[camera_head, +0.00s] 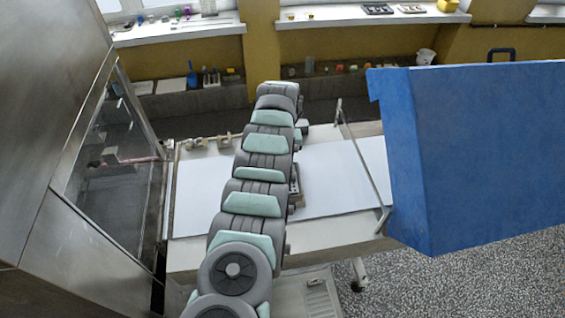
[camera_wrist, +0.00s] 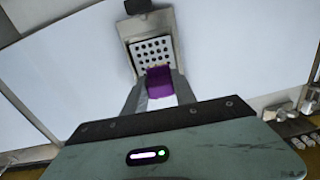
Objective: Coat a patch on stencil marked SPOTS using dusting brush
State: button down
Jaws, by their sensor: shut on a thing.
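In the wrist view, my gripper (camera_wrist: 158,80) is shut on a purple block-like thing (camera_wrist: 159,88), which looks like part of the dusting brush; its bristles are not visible. Just beyond the fingertips lies a stencil plate (camera_wrist: 137,49), pale with rows of dark round holes, in a grey metal frame. The purple thing overlaps the plate's near edge in the picture; I cannot tell whether it touches. No SPOTS lettering is legible. In the head view my arm hides the gripper and most of the stencil; only a small grey edge (camera_head: 296,186) shows.
The stencil lies on a white belt (camera_head: 340,178) that is otherwise mostly bare. A metal bar (camera_head: 362,160) crosses its right part. A blue hood (camera_head: 490,150) stands at right and a steel cabinet (camera_head: 50,100) at left. Small items line the back ledge (camera_head: 190,100).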

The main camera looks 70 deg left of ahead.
jog(key=shift+r, duration=0.2)
jog(key=shift+w+r+p, duration=0.1)
jog(key=shift+r+p, duration=1.05)
jog(key=shift+r, duration=0.45)
jog(key=shift+f, duration=0.1)
